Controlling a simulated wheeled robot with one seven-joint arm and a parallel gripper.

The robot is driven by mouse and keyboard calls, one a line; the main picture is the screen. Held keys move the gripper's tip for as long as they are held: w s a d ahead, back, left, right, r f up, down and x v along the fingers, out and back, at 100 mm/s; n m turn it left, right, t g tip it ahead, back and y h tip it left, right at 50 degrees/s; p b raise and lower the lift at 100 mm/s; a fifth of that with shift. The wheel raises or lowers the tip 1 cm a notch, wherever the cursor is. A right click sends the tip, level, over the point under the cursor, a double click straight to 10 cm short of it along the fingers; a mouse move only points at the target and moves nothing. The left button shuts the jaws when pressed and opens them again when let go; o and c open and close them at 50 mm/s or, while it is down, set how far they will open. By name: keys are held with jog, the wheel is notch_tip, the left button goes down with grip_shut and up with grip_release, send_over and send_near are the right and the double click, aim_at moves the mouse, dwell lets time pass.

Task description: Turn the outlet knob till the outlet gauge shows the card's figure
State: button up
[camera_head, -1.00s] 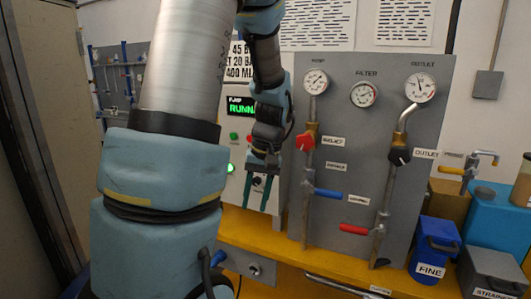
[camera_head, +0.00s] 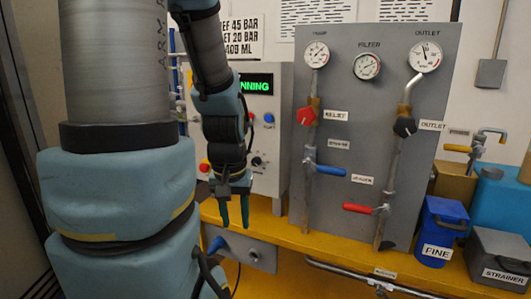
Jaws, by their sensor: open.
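The outlet knob (camera_head: 405,126) is black and sits on the right pipe of the grey panel (camera_head: 345,200), beside its OUTLET label (camera_head: 433,125). The outlet gauge (camera_head: 425,52) is a round white dial above it; its needle points near the top, and its figures are too small to read. The card (camera_head: 240,36) on the wall is partly hidden by my arm; it shows "45 BAR", "20 BAR" and "400 ML". My gripper (camera_head: 234,215) is open and empty, fingers pointing down, in front of the pump box and left of the panel, well away from the knob.
The panel also carries a red relief knob (camera_head: 306,117), a pump gauge (camera_head: 316,54), a filter gauge (camera_head: 367,66), a blue lever (camera_head: 330,170) and a red lever (camera_head: 358,208). Blue FINE (camera_head: 438,232) and grey STRAINER (camera_head: 495,255) containers stand at right. The pump display (camera_head: 252,86) is lit green.

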jog(key=shift+s+f+b, duration=0.15)
jog(key=shift+f+b, duration=0.2)
jog(key=shift+f, duration=0.6)
jog(key=shift+r, duration=0.1)
dwell(2.0)
